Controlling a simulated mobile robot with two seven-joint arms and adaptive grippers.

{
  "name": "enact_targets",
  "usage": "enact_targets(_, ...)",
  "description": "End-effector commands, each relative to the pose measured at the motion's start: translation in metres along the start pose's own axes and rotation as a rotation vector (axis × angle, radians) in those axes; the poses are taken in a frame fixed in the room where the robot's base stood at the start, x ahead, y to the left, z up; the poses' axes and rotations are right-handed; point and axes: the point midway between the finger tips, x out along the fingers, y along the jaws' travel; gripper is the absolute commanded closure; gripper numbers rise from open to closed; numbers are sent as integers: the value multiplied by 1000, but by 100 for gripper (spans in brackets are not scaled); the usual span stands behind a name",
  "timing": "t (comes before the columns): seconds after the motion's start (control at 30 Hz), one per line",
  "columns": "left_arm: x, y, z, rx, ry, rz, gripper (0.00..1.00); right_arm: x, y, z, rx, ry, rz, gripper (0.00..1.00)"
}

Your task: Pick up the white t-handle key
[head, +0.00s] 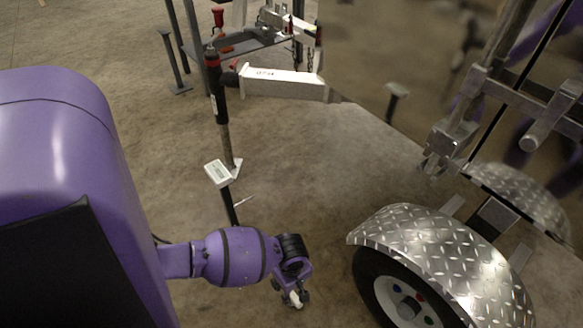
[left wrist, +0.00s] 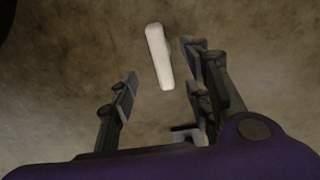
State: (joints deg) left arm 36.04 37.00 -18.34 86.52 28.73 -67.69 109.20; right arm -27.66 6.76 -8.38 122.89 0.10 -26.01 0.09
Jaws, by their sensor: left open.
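The white t-handle key shows in the left wrist view as a white elongated bar (left wrist: 158,55) with rounded ends, just beyond and between the fingertips. No cross-piece or shaft can be told apart there. In the head view a small white piece (head: 296,299) shows at the fingers, mostly hidden by them. My left gripper (head: 291,293) points down beside the trailer wheel. It also shows in the left wrist view (left wrist: 160,73), its fingers apart on either side of the bar's lower end. I cannot tell whether a finger touches it. My right gripper is in neither view.
A trailer wheel (head: 401,299) under a diamond-plate fender (head: 430,258) stands close to the right of my left gripper. A white trailer beam (head: 282,84) is farther back. Concrete floor between is open.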

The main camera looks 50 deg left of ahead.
Motion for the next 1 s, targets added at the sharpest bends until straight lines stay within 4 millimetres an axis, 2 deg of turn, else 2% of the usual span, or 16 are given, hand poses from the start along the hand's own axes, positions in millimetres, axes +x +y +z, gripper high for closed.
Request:
enact_targets(0.2, 25, 0, -2, -21, 5, -10, 55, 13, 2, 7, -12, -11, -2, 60)
enact_targets(0.37, 35, 0, -2, -19, 4, -7, 55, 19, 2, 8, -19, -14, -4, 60)
enact_targets(0.67, 75, 0, -1, -18, 4, -7, 55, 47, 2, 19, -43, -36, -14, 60)
enact_targets(0.93, 76, 0, 0, -18, 3, -3, 55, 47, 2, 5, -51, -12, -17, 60)
enact_targets(1.0, 76, 0, 0, -18, 3, -3, 65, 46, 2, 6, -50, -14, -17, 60)
